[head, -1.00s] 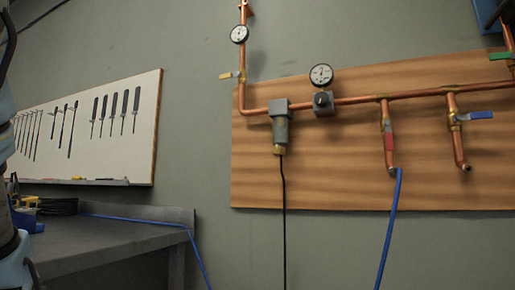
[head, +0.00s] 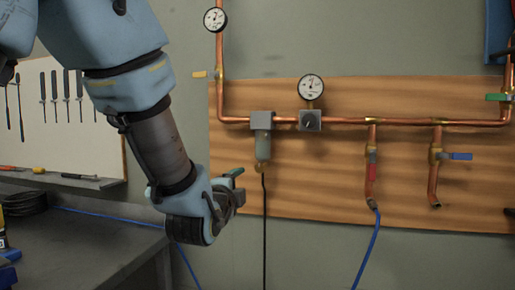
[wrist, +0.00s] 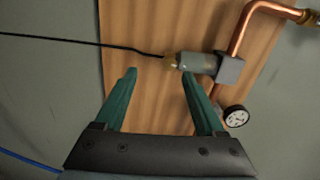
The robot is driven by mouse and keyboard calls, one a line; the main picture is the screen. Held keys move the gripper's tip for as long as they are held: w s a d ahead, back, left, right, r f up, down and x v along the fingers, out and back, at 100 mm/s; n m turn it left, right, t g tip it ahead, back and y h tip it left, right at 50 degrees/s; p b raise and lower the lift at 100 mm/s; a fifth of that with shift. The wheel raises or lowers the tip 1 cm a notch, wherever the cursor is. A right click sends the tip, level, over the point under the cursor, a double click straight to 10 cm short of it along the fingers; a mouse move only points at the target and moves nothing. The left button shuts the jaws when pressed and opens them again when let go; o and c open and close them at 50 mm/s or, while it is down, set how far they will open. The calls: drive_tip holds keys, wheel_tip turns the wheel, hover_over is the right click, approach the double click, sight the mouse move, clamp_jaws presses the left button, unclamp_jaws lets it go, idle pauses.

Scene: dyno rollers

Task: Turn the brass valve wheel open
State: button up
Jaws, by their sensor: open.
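I cannot make out a round brass wheel in either view. The copper pipework (head: 345,121) carries lever valves with a yellow handle (head: 200,74), a red handle (head: 372,170), a blue handle (head: 461,156) and a green handle (head: 497,97). My gripper (head: 238,180) is left of the filter bowl (head: 263,146) and a little below it in the head view. In the wrist view its two green fingers (wrist: 159,76) are spread and empty. Beyond the fingertips are the filter's brass bottom fitting (wrist: 170,61) and a black cable (wrist: 90,43).
Two gauges (head: 311,88) (head: 215,19) sit on the pipes; a grey regulator (head: 310,121) is under one. The wooden board (head: 330,185) backs them. A workbench (head: 90,235) stands at left below a tool panel (head: 95,135). A blue hose (head: 369,250) hangs from the red-handled valve.

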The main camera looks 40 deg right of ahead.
sight(259, 168)
drive_tip(key=shift+m+h, duration=0.3)
drive_tip(key=shift+m, duration=0.1)
drive_tip(key=p+x, duration=0.1)
drive_tip(key=x, duration=0.2)
drive_tip(key=s+r+p+x, duration=0.1)
drive_tip(key=x, duration=0.3)
drive_tip(key=d+p+x, duration=0.1)
drive_tip(key=p+x, duration=0.1)
drive_tip(key=x, duration=0.2)
drive_tip(key=shift+s+r, duration=0.35)
drive_tip(key=shift+r, duration=0.05)
clamp_jaws()
